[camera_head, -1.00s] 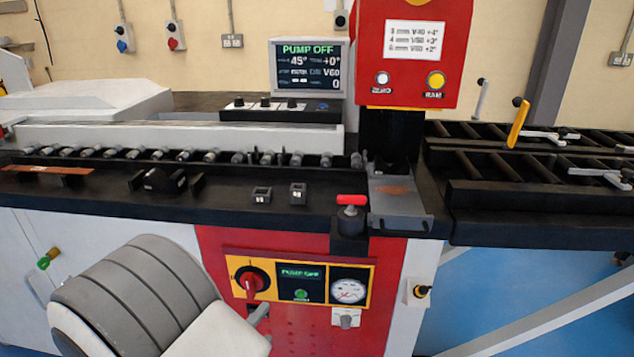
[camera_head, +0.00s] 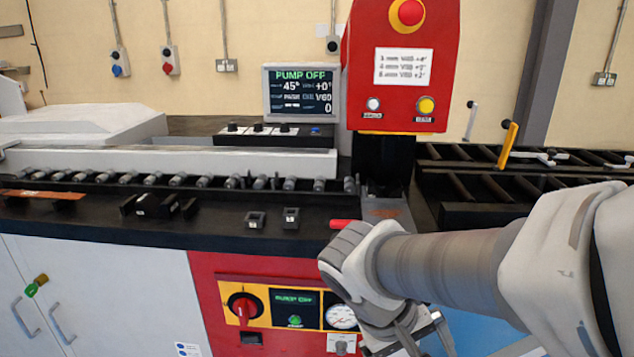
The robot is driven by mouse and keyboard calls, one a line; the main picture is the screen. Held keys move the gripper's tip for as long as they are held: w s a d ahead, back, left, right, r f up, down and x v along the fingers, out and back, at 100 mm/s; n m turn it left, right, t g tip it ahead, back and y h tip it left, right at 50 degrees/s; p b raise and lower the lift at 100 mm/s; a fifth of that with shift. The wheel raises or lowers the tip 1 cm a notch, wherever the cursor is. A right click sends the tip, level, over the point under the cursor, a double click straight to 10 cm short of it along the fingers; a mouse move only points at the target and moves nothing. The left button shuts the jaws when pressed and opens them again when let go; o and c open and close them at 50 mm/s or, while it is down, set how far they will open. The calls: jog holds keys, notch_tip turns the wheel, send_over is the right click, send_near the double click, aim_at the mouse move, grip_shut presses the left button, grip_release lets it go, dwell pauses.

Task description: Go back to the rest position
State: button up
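My gripper (camera_head: 425,338) is at the lower middle right, at the end of my arm, which reaches in from the right edge. Its fingers point down and are partly cut off by the bottom edge, so I cannot tell whether they are open or shut. It is in front of the red panel of the busbar bender (camera_head: 215,300). My wrist hides part of the pressure gauge (camera_head: 340,316) and most of the red-handled lever (camera_head: 343,224). The screen (camera_head: 302,92) reads PUMP OFF, 45° and +0°.
The red rotary switch (camera_head: 243,306) and small pump display (camera_head: 295,309) are left of my gripper. Rollers (camera_head: 150,179) and small black blocks (camera_head: 290,217) line the black bench. A roller table (camera_head: 470,188) stands behind my arm at right.

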jog(key=s+r+m+t+y+p, duration=0.1)
jog(key=r+t+y+p, duration=0.1)
jog(key=r+p, duration=0.6)
jog(key=s+r+m+t+y+p, duration=0.1)
jog(key=s+r+t+y+p, duration=0.1)
jog(key=r+p, duration=0.7)
notch_tip(320, 180, up, 7)
jog(key=shift+s+f+y, duration=0.1)
jog(key=shift+s+y, duration=0.2)
jog(key=shift+y, duration=0.3)
